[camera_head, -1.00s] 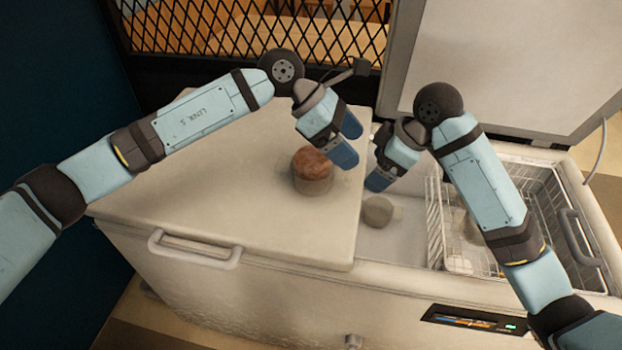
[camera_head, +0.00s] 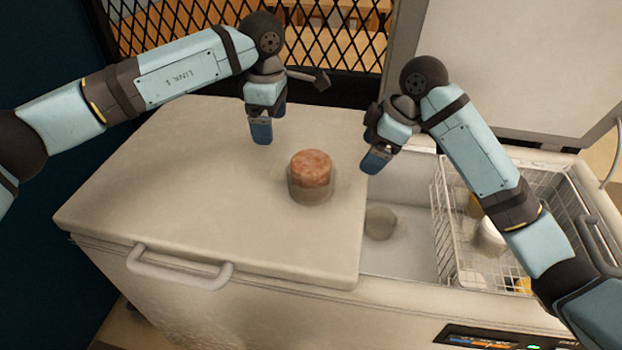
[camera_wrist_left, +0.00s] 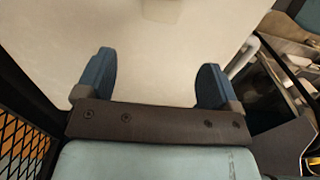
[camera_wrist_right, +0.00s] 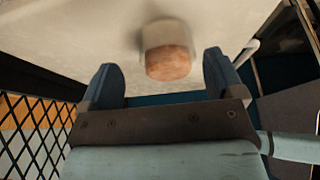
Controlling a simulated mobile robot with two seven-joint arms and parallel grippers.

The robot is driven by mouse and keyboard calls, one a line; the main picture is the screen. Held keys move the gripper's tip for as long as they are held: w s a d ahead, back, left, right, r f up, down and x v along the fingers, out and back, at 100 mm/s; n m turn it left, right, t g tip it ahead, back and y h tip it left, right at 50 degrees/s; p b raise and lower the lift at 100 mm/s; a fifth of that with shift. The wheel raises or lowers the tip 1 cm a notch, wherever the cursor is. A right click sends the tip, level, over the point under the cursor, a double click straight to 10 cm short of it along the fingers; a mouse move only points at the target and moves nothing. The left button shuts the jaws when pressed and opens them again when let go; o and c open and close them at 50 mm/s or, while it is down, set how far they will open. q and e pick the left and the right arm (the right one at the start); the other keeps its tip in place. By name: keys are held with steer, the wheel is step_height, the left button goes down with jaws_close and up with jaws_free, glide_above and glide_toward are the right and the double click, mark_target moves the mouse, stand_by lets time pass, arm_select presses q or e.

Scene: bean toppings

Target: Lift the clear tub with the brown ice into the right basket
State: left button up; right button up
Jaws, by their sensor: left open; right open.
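The clear tub with the brown ice (camera_head: 311,176) stands upright on the closed left lid (camera_head: 200,190) of the chest freezer. It also shows ahead of the fingers in the right wrist view (camera_wrist_right: 167,52). My left gripper (camera_head: 261,132) is open and empty, above the lid to the left of the tub and apart from it. My right gripper (camera_head: 374,160) is open and empty, to the right of the tub near the lid's edge, not touching it. The right wire basket (camera_head: 446,235) hangs in the open right part of the freezer, partly hidden by my right arm.
A round greyish tub (camera_head: 380,223) sits on the freezer floor left of the basket. The basket holds a white-topped tub (camera_head: 489,238) and yellowish items. A lid handle (camera_head: 180,267) is at the front. A raised lid (camera_head: 530,60) and mesh fence (camera_head: 330,45) stand behind.

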mark_target(275, 166)
arm_select(q)
step_height(275, 166, down, 12)
steer(key=shift+r, duration=0.25)
arm_select(e)
steer(key=x, duration=1.1)
steer(key=shift+w+f, duration=0.1)
steer(key=shift+f, duration=0.2)
arm_select(q)
steer(key=c, duration=1)
arm_select(e)
steer(key=c, duration=1)
